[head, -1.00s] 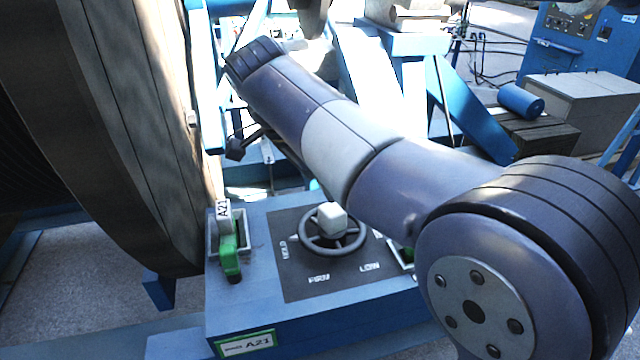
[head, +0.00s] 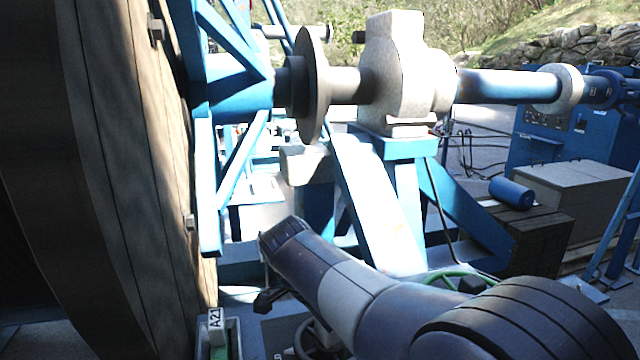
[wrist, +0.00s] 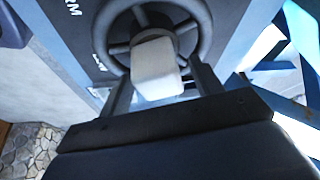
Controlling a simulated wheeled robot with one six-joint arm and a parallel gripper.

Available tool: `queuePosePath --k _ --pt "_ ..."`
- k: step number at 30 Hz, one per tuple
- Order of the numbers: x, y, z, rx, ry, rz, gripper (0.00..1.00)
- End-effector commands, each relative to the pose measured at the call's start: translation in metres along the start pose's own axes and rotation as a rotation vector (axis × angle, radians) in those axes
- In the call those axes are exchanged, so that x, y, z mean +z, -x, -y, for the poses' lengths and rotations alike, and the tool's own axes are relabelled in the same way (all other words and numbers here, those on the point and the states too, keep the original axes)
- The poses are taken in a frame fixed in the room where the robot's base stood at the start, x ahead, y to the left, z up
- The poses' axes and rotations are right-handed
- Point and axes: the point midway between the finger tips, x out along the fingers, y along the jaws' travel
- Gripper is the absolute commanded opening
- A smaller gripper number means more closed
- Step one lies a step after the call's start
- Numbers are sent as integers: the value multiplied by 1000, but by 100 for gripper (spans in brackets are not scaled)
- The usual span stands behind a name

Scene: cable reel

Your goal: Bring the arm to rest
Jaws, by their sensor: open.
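My arm (head: 345,290) reaches in from the bottom right of the head view, over the blue control box, with its far link sloping up to the left. In the wrist view my gripper (wrist: 163,88) is open, its two dark fingers spread apart. A pale block-shaped knob on a dark handwheel (wrist: 205,35) shows between and beyond the fingers. I cannot tell the distance from the fingers to the knob or wheel. In the head view the handwheel (head: 303,338) is mostly hidden behind my arm and cut off by the bottom edge.
A large wooden cable reel (head: 120,180) fills the left side. A shaft bearing (head: 392,75) stands on a blue frame (head: 365,190) behind my arm.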

Motion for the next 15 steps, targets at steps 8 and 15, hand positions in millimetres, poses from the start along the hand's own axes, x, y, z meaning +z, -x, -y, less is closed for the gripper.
queuePosePath --k 8,15 --pt "0 -5 0 -12 25 0 62" --pt "0 -5 0 -11 24 0 62"
